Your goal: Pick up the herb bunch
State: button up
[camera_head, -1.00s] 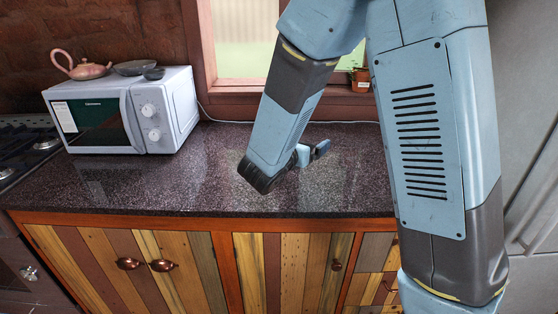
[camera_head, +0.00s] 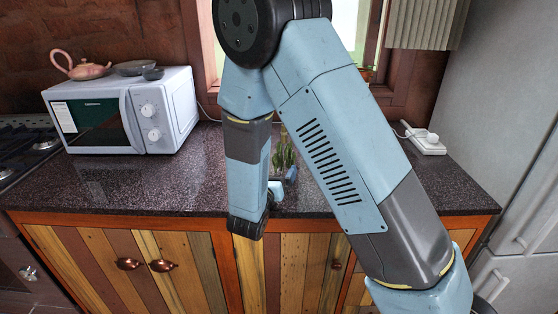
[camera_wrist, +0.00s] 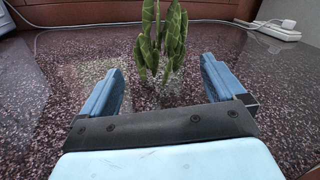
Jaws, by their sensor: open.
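The herb bunch (camera_head: 284,150) shows as upright green leaves on the dark speckled countertop, just behind and right of my forearm. In the wrist view, the herb bunch (camera_wrist: 150,50) stands ahead, centred between the fingers, with its top cut off by the frame. Its base is hard to make out. My gripper (camera_wrist: 162,70) is open and empty, with one blue finger on each side of the leaves' line and a gap to both. In the head view, my gripper (camera_head: 283,182) is low over the counter, partly hidden by my wrist.
A white microwave (camera_head: 128,112) with a teapot (camera_head: 80,68) on top stands at the left. A white power strip (camera_head: 425,142) lies at the back right, and its cable (camera_wrist: 100,24) runs along the wall. The countertop (camera_head: 150,185) between microwave and arm is clear.

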aim_at(284, 158)
jog(key=shift+x, duration=3.85)
jog(key=shift+f, duration=0.2)
jog(key=shift+c, duration=0.4)
jog(key=c, duration=1)
jog(key=shift+c, duration=0.3)
jog(key=shift+r, duration=0.7)
jog(key=s+d+r, duration=0.3)
jog(key=s+r, duration=0.8)
jog(key=s, duration=0.2)
jog(key=shift+r, duration=0.4)
